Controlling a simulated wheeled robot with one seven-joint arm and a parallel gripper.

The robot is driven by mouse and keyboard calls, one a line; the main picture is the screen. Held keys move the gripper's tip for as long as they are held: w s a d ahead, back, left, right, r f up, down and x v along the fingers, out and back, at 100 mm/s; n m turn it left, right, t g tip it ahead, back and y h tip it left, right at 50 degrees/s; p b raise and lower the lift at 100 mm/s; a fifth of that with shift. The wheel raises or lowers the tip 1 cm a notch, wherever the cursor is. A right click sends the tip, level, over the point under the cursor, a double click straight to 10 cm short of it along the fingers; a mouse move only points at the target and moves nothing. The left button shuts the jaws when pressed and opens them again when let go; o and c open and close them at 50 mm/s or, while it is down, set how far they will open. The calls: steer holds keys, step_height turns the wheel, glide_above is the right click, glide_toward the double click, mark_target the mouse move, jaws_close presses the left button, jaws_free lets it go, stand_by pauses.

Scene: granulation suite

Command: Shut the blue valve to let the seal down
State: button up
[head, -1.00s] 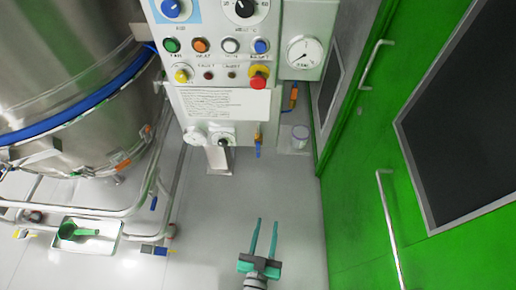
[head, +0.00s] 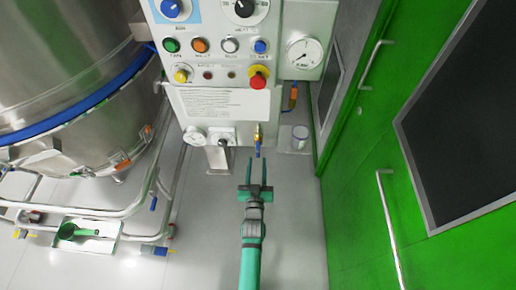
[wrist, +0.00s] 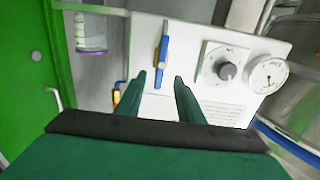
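A small brass valve with a blue lever (head: 258,148) hangs below the white control panel. Its lever points straight down, in line with its pipe. In the wrist view the blue lever (wrist: 161,47) stands upright in the picture, just beyond the gap between my fingertips. My gripper (head: 258,161) is open and empty, its two green fingers pointing at the lever from below in the head view. In the wrist view my gripper (wrist: 159,77) shows its fingers spread on either side of the lever's line. I cannot tell whether they touch it.
Another blue-handled valve (head: 293,98) hangs below the round gauge (head: 303,54). A dial and a small gauge (head: 195,136) sit left of the lever. A clear jar (head: 300,136) stands to the right. Green doors (head: 350,190) flank the right; a steel vessel (head: 70,80) fills the left.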

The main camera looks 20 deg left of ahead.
mark_target(258, 150)
steer(key=shift+x, duration=3.95)
jaws_close()
